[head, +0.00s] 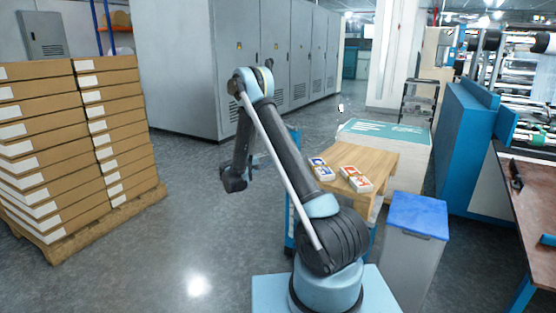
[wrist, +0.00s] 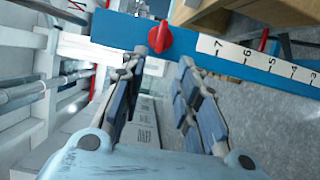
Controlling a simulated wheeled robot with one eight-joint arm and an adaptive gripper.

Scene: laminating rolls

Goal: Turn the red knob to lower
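The red knob (wrist: 158,38) sits on a blue bar (wrist: 120,30) at the top middle of the wrist view. It is a pointed handle shape on a round base. My gripper (wrist: 163,58) is open, its two fingers apart and pointing at the bar. The left fingertip is close to the knob's lower left and the right fingertip lies lower right of it. Whether either one touches the knob cannot be told. Nothing shows between the fingers except background. The knob does not show clearly in the head view.
A white number scale (wrist: 255,60) runs along the bar right of the knob. In the head view, stacked boxes (head: 50,130) stand left, grey cabinets (head: 190,60) behind, and a wooden table (head: 375,162) and blue-lidded bin (head: 418,215) right.

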